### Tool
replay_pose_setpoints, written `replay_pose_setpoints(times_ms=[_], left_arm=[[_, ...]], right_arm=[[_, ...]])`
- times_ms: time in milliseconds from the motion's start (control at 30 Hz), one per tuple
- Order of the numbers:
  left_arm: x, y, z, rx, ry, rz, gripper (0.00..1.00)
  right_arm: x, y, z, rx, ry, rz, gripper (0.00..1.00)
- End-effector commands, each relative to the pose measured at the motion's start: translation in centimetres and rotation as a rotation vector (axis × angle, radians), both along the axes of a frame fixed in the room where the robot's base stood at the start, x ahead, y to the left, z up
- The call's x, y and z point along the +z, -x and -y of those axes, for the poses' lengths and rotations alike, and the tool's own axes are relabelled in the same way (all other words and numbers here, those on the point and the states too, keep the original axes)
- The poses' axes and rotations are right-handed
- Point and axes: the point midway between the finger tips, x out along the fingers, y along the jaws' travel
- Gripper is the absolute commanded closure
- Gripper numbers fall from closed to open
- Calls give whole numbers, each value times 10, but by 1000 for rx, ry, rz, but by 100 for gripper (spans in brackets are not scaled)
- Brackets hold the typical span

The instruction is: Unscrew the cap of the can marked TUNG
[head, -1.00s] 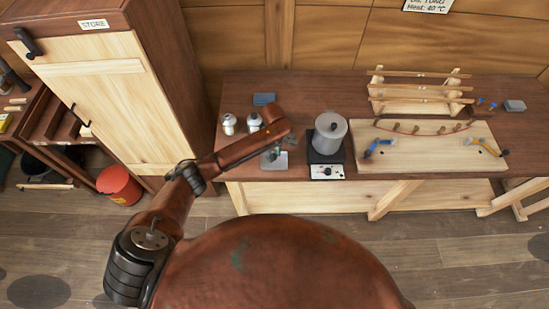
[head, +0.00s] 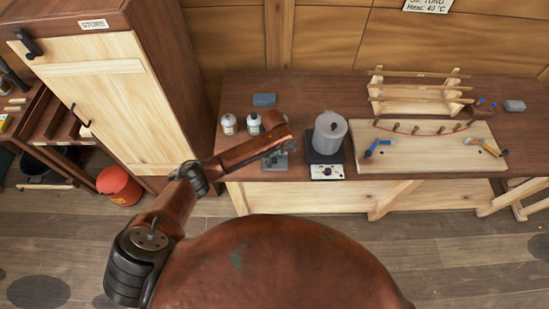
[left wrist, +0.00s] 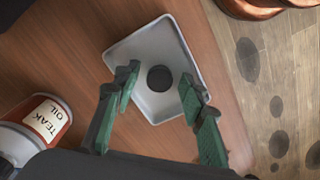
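Two small white cans stand on the bench left of the pot in the head view, a left one (head: 229,124) and a right one (head: 254,124); their labels are too small to read there. In the left wrist view a can with a red and white label reading TEAK OIL (left wrist: 42,120) stands at the lower left. No TUNG marking is legible on any can. A dark round disc, looking like a cap (left wrist: 159,78), lies in a shallow grey tray (left wrist: 140,45). My left gripper (left wrist: 160,82) is open above the tray, its green fingers apart and empty. My right gripper is out of view.
A pot (head: 330,132) stands on a hotplate (head: 326,172) right of my left gripper. A wooden board with clamps (head: 430,148) fills the bench's right side. A tall cabinet (head: 100,90) stands left.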

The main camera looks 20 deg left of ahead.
Motion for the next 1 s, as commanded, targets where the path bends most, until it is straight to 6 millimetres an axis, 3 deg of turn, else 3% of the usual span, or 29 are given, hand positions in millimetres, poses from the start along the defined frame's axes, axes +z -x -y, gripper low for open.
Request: replay_pose_setpoints(times_ms=[267, 433, 800, 1000], left_arm=[[0, 0, 0, 0, 0, 0, 59], [12, -1, 0, 0, 1, 2, 59], [87, -1, 0, 0, 1, 3, 59], [114, -1, 0, -1, 1, 0, 59]], right_arm=[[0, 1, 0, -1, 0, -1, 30], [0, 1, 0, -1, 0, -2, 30], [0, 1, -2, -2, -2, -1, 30], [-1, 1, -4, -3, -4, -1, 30]])
